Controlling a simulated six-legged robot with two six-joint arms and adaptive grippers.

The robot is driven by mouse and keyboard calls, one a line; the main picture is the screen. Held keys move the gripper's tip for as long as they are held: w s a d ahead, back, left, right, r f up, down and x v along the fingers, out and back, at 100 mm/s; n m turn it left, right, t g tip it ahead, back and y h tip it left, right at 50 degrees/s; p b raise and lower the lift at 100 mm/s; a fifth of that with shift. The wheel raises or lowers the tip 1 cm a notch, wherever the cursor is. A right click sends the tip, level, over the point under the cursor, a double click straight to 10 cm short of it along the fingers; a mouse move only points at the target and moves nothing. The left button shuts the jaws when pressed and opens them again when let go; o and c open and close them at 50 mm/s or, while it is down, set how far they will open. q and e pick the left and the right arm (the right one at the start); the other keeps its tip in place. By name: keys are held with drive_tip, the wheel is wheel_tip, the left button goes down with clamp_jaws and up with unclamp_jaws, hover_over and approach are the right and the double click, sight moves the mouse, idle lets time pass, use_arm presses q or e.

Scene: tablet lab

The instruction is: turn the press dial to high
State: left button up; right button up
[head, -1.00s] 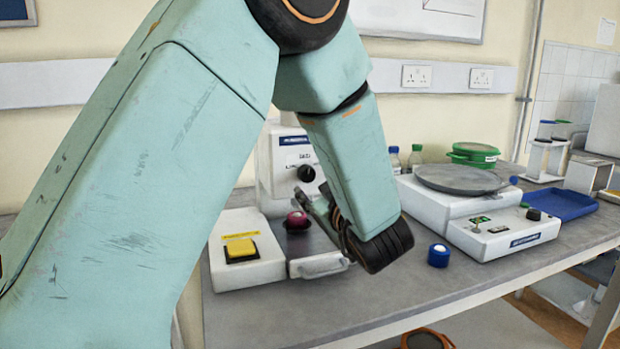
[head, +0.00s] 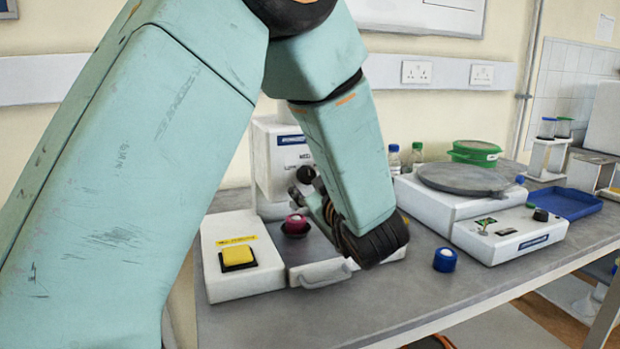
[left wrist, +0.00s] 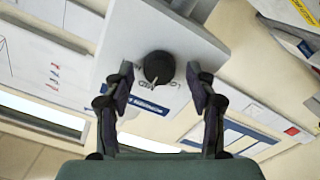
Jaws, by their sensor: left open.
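The white press (head: 272,160) stands at the back left of the bench, with a black round dial (head: 306,174) on its front under a small label. In the left wrist view the dial (left wrist: 158,67) has a pale pointer mark, and lettering beside it is partly hidden. My left gripper (head: 321,192) is at the press front, close to the dial. In the left wrist view its open fingers (left wrist: 159,72) stand on either side of the dial, with gaps between. I cannot tell how far the fingertips are from the panel. My right gripper is not in view.
A yellow button (head: 239,256) and a dark red knob (head: 296,225) sit low at the press. A blue-capped item (head: 445,260) stands right of my gripper. A scale-like device (head: 507,232), green containers (head: 474,152) and a blue tray (head: 570,203) are further right.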

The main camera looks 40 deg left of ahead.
use_arm(q)
drive_tip(key=shift+w+a+f, duration=0.1)
drive_tip(key=shift+w, duration=0.1)
drive_tip(key=shift+s, duration=0.2)
drive_tip(key=c, duration=1.2)
drive_tip(key=shift+o, duration=0.2)
